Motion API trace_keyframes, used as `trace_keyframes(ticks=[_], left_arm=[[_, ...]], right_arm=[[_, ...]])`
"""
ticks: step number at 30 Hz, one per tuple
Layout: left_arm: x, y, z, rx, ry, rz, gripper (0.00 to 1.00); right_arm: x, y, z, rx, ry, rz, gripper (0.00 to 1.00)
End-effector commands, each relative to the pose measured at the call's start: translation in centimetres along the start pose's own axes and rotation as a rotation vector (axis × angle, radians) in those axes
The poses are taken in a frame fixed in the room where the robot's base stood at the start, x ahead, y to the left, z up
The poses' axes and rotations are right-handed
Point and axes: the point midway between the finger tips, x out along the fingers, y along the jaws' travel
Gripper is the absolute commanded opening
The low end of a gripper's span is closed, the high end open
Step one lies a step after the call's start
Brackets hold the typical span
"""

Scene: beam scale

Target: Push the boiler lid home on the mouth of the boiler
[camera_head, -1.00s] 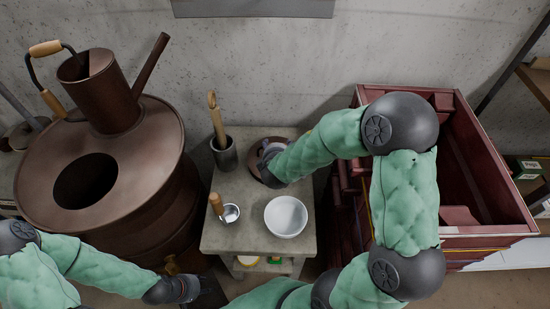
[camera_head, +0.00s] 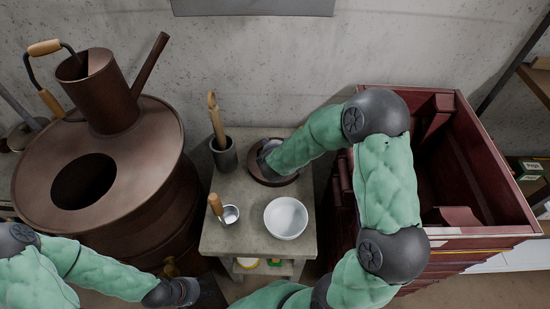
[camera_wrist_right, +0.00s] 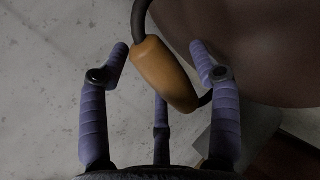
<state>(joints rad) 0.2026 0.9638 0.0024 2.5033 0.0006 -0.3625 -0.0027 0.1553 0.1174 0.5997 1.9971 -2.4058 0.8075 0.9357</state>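The boiler (camera_head: 140,205) is a large brown vessel at the left of the head view, and its round dark mouth (camera_head: 84,181) is uncovered. The boiler lid (camera_head: 278,182), a brown disc, lies on the small stone table, partly hidden by my right gripper. In the right wrist view the lid (camera_wrist_right: 255,45) fills the upper right, with a wooden handle (camera_wrist_right: 163,75) on a curved dark rod. My right gripper (camera_wrist_right: 160,55) is open, its fingers spread on both sides of the handle. My left gripper (camera_head: 205,292) is low in the head view, its fingers unclear.
The stone table (camera_head: 228,190) also bears a white bowl (camera_head: 286,217), a small metal cup (camera_head: 230,214) with a wooden-handled tool, and a dark pot (camera_head: 224,154) holding a wooden tool. A dark red crate (camera_head: 485,230) stands to the right. A brown cylinder (camera_head: 105,95) rises from the boiler top.

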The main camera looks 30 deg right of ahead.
Motion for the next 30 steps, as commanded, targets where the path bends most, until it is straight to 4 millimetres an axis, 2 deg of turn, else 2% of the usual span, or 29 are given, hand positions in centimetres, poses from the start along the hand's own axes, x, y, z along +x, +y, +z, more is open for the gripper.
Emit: trace_keyframes(ticks=[1, 5, 6, 15, 20, 23, 30], left_arm=[[0.0, 0.0, 0.0, 0.000, 0.000, 0.000, 0.40], [0.0, 0.0, 0.0, 0.000, 0.000, 0.000, 0.40], [0.0, 0.0, 0.0, 0.000, 0.000, 0.000, 0.40], [-0.1, 0.0, 0.0, 0.000, 0.000, 0.000, 0.40], [-0.5, 0.2, 0.0, 0.000, 0.000, 0.000, 0.40], [-1.0, 0.3, 0.0, 0.000, 0.000, 0.000, 0.40], [-2.3, 0.8, 0.1, 0.000, 0.000, 0.000, 0.40]], right_arm=[[0.0, 0.0, 0.0, 0.000, 0.000, 0.000, 0.39], [0.0, 0.0, 0.0, 0.000, 0.000, 0.000, 0.03], [0.0, 0.0, 0.0, 0.000, 0.000, 0.000, 0.00], [-0.1, 0.3, 0.0, 0.000, 0.000, 0.003, 0.00], [-1.0, 1.5, 0.0, 0.001, 0.000, 0.007, 0.00], [-2.0, 3.1, 0.0, 0.004, 0.001, 0.008, 0.00], [-8.2, 4.6, -0.9, 0.001, 0.005, 0.008, 0.00]])
